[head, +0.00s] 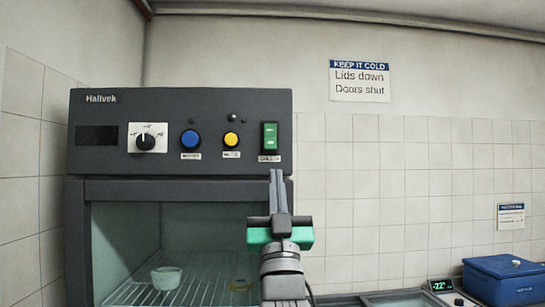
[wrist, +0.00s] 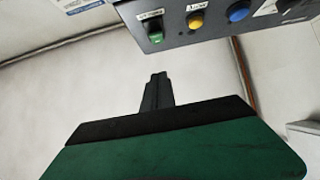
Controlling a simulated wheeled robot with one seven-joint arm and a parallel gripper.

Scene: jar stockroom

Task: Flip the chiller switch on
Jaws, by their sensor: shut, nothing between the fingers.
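The chiller switch (head: 269,139) is a green rocker at the right end of the dark control panel (head: 180,105), with a small label below it. It also shows in the wrist view (wrist: 155,33) at the panel's near corner. I cannot read its on or off position surely. My gripper (head: 277,172) is shut and empty, its fingers pointing up, with the tips just below the switch's label in the head view. In the wrist view the fingertips (wrist: 158,76) appear apart from the switch, below it in the picture.
The panel also carries a black knob (head: 146,142), a blue button (head: 190,139) and a yellow button (head: 231,139). Below it, the chiller's open compartment has a wire shelf (head: 200,292) with a small pale bowl (head: 166,278). A blue box (head: 505,280) stands at the lower right.

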